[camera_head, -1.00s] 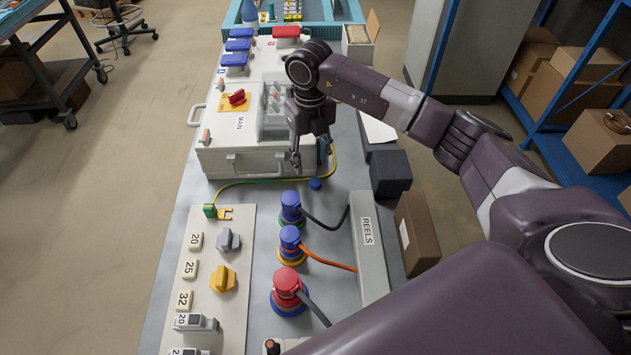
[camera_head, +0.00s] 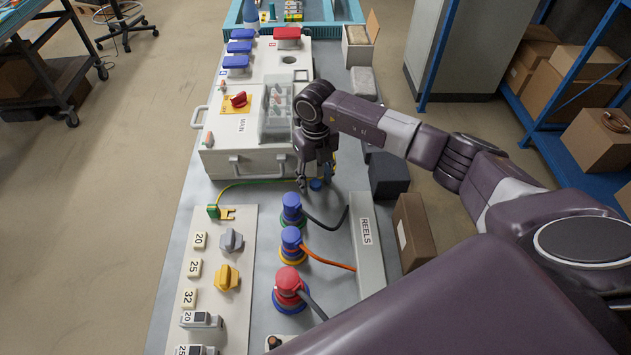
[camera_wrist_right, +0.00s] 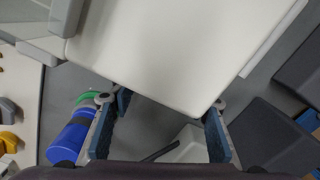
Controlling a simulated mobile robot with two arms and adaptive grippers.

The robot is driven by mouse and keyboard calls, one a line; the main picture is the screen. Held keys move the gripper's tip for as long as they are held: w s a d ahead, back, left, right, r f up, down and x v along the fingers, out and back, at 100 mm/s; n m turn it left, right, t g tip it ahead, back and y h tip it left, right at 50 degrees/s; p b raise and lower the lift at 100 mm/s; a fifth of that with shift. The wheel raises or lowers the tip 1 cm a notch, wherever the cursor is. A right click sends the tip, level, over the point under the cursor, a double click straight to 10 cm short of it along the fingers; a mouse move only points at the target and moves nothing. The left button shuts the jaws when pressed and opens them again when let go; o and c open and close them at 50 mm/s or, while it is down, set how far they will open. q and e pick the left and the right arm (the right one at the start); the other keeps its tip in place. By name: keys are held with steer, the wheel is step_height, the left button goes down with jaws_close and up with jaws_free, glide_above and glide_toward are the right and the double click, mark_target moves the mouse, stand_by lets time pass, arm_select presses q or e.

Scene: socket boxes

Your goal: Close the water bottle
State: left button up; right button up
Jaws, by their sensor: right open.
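A pale blue bottle-like object (camera_head: 250,12) stands at the far end of the bench in the head view; its top is cut off by the picture edge. I cannot see the blue piece clearly there. My left gripper is out of view.
The white MAIN box (camera_head: 245,155) rises close to my right gripper and fills the top of the wrist view. Blue and red plugs (camera_head: 291,205) with cables stand nearer me. A grey REELS bar (camera_head: 366,245) and dark block (camera_head: 388,175) lie to the right.

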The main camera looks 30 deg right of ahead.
mark_target(316, 183)
steer(key=c, duration=0.8)
steer(key=shift+r, duration=0.1)
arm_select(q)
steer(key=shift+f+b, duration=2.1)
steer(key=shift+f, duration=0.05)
arm_select(e)
step_height(316, 183, up, 20)
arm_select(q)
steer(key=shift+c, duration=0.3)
